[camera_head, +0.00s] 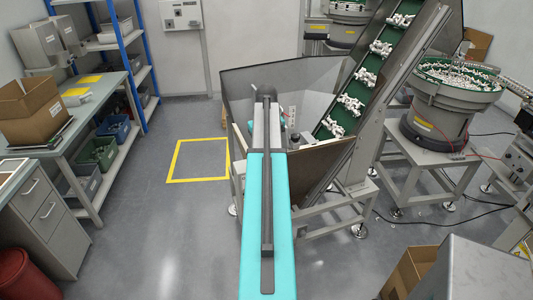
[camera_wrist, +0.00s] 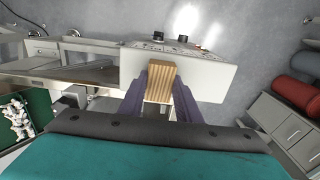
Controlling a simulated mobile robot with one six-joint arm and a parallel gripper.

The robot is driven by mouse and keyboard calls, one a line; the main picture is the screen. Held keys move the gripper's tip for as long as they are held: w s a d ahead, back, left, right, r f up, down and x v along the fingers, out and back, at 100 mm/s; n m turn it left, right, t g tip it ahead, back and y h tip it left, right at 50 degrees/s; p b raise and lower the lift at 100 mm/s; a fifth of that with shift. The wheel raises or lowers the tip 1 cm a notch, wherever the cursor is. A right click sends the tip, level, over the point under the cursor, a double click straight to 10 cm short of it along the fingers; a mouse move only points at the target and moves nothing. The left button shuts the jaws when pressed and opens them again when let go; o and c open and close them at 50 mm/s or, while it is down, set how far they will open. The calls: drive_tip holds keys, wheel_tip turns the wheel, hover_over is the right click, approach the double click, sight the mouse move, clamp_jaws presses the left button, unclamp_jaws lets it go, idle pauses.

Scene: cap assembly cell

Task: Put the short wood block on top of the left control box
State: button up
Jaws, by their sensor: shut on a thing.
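The short wood block (camera_wrist: 160,85) is a light, striped wooden piece in the middle of the wrist view. My gripper (camera_wrist: 162,70) is shut on it, with a purple finger on each side. Beyond the block is a white box (camera_wrist: 215,78) with two black knobs and small markings along its far edge. The block overlaps this box in the view; I cannot tell whether they touch or whether this is the left control box. In the head view my arm hides the gripper and block.
In the head view a hopper (camera_head: 250,90) and an inclined green conveyor (camera_head: 350,103) with white parts stand ahead. A workbench (camera_head: 75,110) is at the left. An open carton (camera_head: 410,272) is at the lower right. Floor around the yellow square (camera_head: 197,180) is clear.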

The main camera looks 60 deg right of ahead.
drive_tip(key=shift+f, duration=0.15)
drive_tip(key=o, duration=1)
drive_tip(key=shift+r+p, duration=3.1)
drive_tip(key=shift+r, duration=3.1)
